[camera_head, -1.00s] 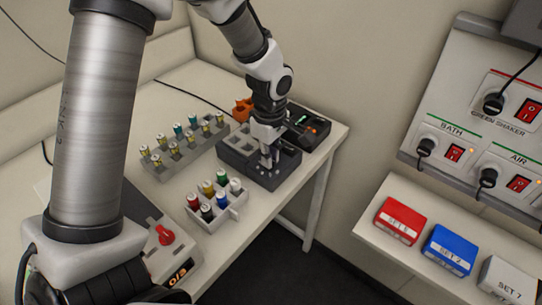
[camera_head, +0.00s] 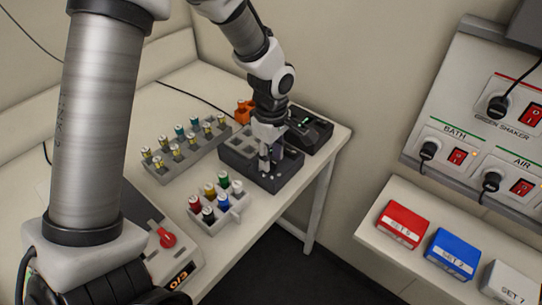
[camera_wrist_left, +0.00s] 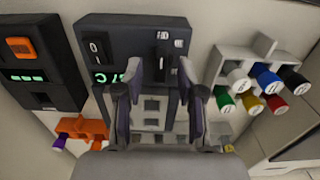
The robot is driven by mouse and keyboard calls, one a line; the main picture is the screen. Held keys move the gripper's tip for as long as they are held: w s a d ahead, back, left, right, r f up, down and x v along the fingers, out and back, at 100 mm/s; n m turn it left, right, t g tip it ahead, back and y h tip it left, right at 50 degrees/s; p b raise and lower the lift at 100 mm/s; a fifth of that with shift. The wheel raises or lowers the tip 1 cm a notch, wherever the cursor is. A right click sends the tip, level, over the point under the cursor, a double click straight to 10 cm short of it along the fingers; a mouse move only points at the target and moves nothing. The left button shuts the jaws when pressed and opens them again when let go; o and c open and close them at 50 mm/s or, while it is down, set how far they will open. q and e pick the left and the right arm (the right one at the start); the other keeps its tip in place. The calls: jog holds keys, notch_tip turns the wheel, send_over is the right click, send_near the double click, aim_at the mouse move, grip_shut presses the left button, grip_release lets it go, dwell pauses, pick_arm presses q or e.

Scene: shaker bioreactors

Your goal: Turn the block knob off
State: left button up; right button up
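The dark block unit (camera_head: 241,163) stands on the bench under my left gripper (camera_head: 270,160). In the left wrist view the unit (camera_wrist_left: 125,38) shows a green display reading, partly covered by a finger, a rocker switch (camera_wrist_left: 97,48) marked I and O, and a black knob (camera_wrist_left: 163,56) with a light mark. My left gripper (camera_wrist_left: 158,105) is open, its two dark fingers apart with nothing between them. The fingers stand over the block's wells, and the knob shows beyond their tips, nearer the right finger. I cannot tell whether a finger touches it. My right gripper is not in view.
A rack of capped vials (camera_head: 221,221) stands close to the block, and a longer grey vial rack (camera_head: 160,171) lies left of it. Another dark device (camera_head: 318,132) and an orange item (camera_head: 243,110) are behind.

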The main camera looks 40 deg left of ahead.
pick_arm(q)
notch_tip(320, 180, up, 11)
jog(key=shift+a, duration=0.2)
jog(key=shift+r, duration=0.1)
